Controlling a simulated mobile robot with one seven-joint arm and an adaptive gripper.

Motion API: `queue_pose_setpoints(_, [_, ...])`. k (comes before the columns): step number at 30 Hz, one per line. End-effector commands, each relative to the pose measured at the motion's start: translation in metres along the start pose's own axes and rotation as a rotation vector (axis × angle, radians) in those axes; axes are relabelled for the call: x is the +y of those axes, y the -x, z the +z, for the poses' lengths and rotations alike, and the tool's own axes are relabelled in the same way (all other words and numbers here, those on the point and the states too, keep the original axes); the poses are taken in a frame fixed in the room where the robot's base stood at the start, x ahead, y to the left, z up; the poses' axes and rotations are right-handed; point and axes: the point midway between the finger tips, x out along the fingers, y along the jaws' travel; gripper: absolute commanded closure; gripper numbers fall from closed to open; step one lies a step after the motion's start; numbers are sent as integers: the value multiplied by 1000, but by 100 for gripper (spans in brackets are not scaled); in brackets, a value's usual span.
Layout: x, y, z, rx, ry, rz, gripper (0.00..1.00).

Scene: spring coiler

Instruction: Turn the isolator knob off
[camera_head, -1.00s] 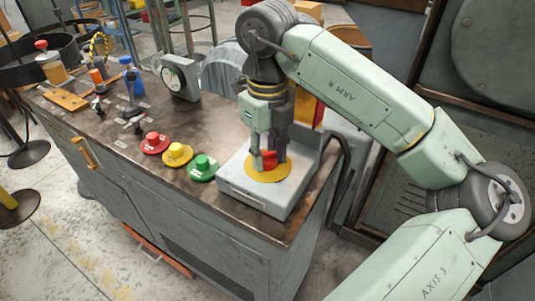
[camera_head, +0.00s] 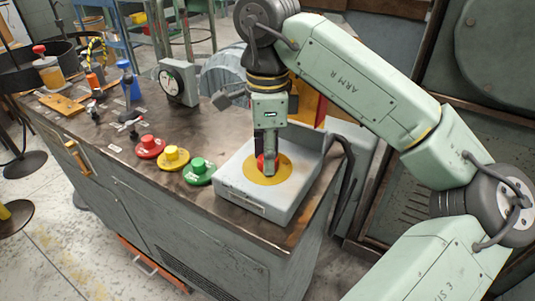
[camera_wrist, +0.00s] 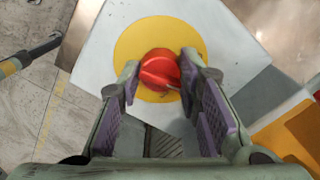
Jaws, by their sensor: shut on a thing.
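The red isolator knob (camera_wrist: 159,70) sits on a yellow disc (camera_wrist: 133,38) on top of a pale grey box. In the head view only a little of the knob (camera_head: 261,163) shows past the fingers. My gripper (camera_head: 268,164) points down over the disc (camera_head: 245,177) and is shut on the knob. In the wrist view my gripper's purple-padded fingers (camera_wrist: 160,77) stand on either side of the knob. The exact contact of the pads is hard to make out.
Red (camera_head: 150,147), yellow (camera_head: 174,157) and green (camera_head: 199,171) push buttons stand on the bench left of the box (camera_head: 237,199). A dial gauge (camera_head: 178,82) stands behind them. A black cable (camera_head: 348,180) hangs at the box's right.

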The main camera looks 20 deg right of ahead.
Motion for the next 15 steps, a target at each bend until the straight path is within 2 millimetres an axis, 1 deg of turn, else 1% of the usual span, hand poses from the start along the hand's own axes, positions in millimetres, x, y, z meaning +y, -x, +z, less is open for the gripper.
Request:
queue_pose_setpoints(6, [-1,1,0,0,196,-4,96])
queue_pose_setpoints(15, [-1,1,0,0,416,-4,96])
